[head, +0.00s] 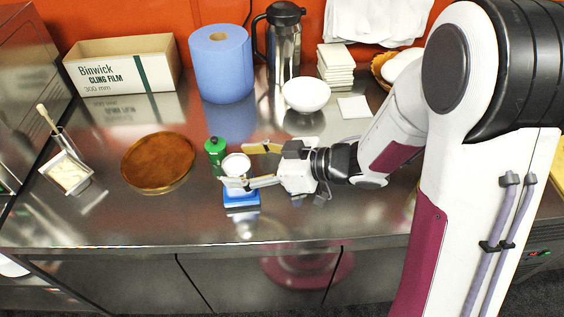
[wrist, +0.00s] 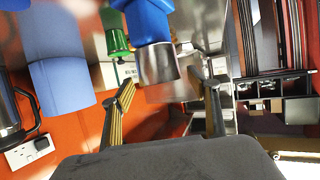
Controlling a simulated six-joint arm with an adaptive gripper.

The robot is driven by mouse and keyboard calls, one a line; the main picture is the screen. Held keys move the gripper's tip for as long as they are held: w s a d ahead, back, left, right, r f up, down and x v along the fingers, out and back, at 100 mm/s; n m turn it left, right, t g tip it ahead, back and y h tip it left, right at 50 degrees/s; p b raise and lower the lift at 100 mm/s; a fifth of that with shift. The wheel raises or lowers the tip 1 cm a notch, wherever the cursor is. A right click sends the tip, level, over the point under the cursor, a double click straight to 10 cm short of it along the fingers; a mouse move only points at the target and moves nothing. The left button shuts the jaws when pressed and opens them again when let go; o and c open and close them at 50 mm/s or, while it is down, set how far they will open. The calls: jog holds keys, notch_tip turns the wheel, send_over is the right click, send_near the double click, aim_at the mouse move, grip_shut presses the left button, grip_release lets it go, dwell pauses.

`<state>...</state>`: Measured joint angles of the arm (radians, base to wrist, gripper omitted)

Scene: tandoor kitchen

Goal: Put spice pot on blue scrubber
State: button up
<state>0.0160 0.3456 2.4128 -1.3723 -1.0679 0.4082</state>
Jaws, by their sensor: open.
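The spice pot (head: 236,163) shows a pale round top in the head view and a silvery side in the wrist view (wrist: 158,64). It appears upright on the blue scrubber (head: 242,201), which also shows in the wrist view (wrist: 147,22). My gripper (head: 240,166) is open, with one finger on the far side of the pot and one on the near side. In the wrist view, my spread fingertips (wrist: 163,76) flank the pot with gaps visible. The near finger hides part of the pot in the head view, so its contact with the scrubber is partly hidden there.
A green bottle (head: 215,150) stands close behind and left of the pot. A round brown board (head: 157,162) lies further left. A white bowl (head: 305,94), steel flask (head: 284,45) and blue roll (head: 221,65) stand behind. The counter in front is clear.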

jog(key=v, duration=1)
dwell(0.3)
jog(key=shift+w, duration=0.1)
dwell(0.5)
jog(key=w+d+r+m+t+h, duration=0.3)
jog(key=w+d+r+t+h, duration=0.3)
jog(key=w+d, duration=0.25)
jog(key=s+d+r+m+h, duration=0.3)
jog(key=d+r+m+h, duration=0.15)
jog(key=d+h, duration=0.4)
jog(key=s+a+f+m+g+y, duration=0.1)
jog(key=s+f+m+g, duration=0.1)
jog(key=s, duration=0.9)
jog(key=s+a+f+m+g+y, duration=0.1)
jog(key=s+a+f+m+g, duration=0.1)
jog(key=s, duration=0.9)
jog(key=shift+a+m+g, duration=0.2)
jog(key=shift+m+g, duration=0.7)
jog(key=shift+m, duration=0.05)
